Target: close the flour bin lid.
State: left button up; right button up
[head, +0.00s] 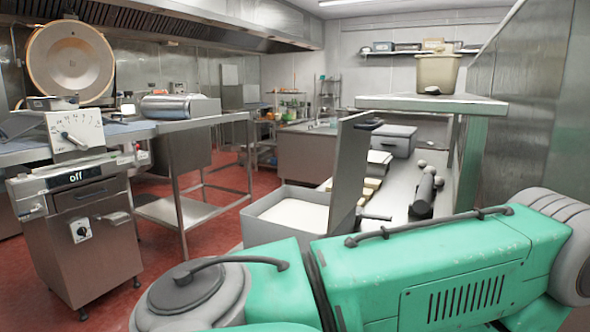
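The flour bin (262,206) is a grey, square-topped box in the middle of the head view, with white flour (297,214) inside. Its flat grey lid (349,175) stands upright along the bin's right side, so the bin is open. A dark handle-like piece (370,124) shows at the lid's top. A large green arm link of mine crosses the foreground and hides the bin's lower front and the lid's foot. Neither of my grippers can be made out.
A steel counter (455,180) behind the lid holds a grey box (396,140) and dark cylindrical items (423,195). A shelf (430,103) above it carries a beige tub (438,72). A machine (80,225) and steel table (185,212) stand left; red floor (160,258) shows between.

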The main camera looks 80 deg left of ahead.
aim_at(354, 132)
jog(key=u, duration=2)
